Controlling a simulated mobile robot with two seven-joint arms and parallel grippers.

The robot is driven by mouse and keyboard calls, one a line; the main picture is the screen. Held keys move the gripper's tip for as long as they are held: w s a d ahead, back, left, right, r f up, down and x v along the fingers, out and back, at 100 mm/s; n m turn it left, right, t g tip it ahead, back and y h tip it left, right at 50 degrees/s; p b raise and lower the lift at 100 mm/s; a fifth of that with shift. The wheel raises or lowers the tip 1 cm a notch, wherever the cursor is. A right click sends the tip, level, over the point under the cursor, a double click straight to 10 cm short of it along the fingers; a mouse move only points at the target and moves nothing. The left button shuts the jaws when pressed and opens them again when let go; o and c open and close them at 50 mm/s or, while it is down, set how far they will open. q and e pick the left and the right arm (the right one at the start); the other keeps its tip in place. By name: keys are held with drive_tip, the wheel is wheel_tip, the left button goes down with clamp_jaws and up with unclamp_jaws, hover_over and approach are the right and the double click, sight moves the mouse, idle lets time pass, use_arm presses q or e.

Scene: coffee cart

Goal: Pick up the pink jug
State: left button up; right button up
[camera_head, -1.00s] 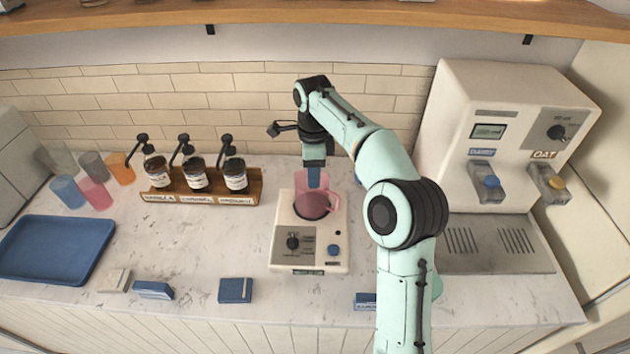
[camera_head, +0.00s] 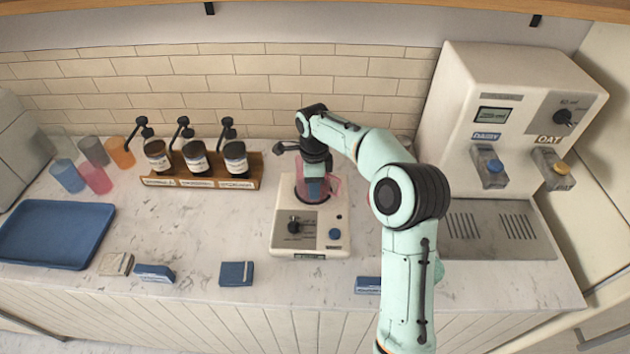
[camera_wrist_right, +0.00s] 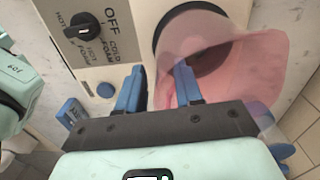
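The pink jug (camera_head: 332,186) is translucent and sits over the dark round plate of the white frother (camera_head: 283,240), in the middle of the counter. In the right wrist view the jug (camera_wrist_right: 232,68) fills the upper right, with the dark plate showing through it. My right gripper (camera_head: 315,188) points down at the jug. In the wrist view its two blue fingers (camera_wrist_right: 158,82) are apart, one left of the jug's wall and one overlapping the jug. Whether they touch the wall cannot be told. My left gripper is not in view.
A wooden rack (camera_head: 205,183) with pump bottles stands left of the frother. Several coloured cups (camera_head: 95,178) and a blue tray (camera_head: 50,262) are at the far left. A large milk dispenser (camera_head: 470,80) stands on the right. Small blocks (camera_head: 236,274) lie along the front edge.

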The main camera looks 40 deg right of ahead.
drive_tip(key=shift+f, duration=0.75)
clamp_jaws()
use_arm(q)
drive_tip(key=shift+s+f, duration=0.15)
use_arm(e)
drive_tip(key=shift+r, duration=0.1)
drive_tip(key=shift+r, duration=0.1)
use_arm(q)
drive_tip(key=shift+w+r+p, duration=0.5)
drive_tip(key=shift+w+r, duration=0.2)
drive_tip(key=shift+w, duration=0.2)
use_arm(e)
wheel_tip(320, 180, up, 20)
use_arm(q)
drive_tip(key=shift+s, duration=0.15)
use_arm(e)
drive_tip(key=shift+s, duration=0.1)
